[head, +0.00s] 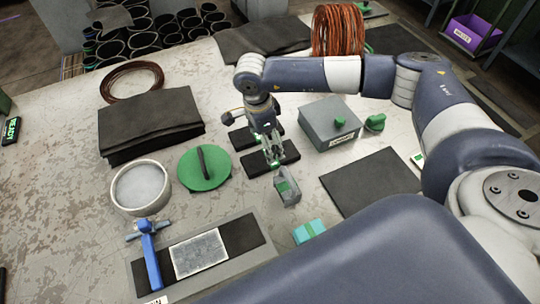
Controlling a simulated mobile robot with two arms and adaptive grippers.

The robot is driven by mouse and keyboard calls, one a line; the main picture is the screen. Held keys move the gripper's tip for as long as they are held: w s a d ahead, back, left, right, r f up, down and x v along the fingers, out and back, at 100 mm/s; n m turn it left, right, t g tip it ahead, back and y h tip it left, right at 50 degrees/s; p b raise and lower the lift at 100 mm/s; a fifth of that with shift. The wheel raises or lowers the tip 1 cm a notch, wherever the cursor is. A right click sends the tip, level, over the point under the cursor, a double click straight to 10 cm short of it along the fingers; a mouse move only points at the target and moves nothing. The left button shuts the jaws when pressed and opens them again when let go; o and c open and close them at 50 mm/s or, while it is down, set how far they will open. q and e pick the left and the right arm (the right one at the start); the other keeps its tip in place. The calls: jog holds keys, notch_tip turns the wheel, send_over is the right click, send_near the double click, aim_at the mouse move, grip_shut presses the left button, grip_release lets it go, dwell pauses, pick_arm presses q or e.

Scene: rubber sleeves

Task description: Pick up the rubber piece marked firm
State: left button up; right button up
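Two black rubber pieces lie on the worktable: one at the back (241,139), partly behind my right gripper, and one nearer (287,154). No "firm" marking is readable on either. My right gripper (272,158) reaches in from the right and points down over the nearer piece. Its fingers are small and overlap the dark piece, so I cannot tell whether they touch it or are open or shut. A small grey and green device (288,188) is just in front of the fingertips; I cannot tell whether it touches them. My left gripper is not in view.
A green disc (204,168) with a dark handle and a white round bowl (140,187) are left. A dark mat (370,182) lies right; a teal block (309,231) is in front. Stacked black sheets (150,130) lie back left.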

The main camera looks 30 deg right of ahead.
jog(key=shift+d+f, duration=0.1)
jog(key=shift+f, duration=0.7)
jog(key=shift+f+p, duration=0.35)
jog(key=shift+p, duration=0.05)
jog(key=f, duration=0.1)
jog(key=f+p, duration=0.1)
jog(key=f, duration=0.1)
jog(key=shift+s+d+f, duration=0.1)
jog(key=shift+d+f, duration=0.15)
jog(key=shift+d, duration=0.1)
jog(key=shift+f+p, duration=0.3)
jog(key=shift+f, duration=0.25)
jog(key=shift+r, duration=0.1)
jog(key=c, duration=1.3)
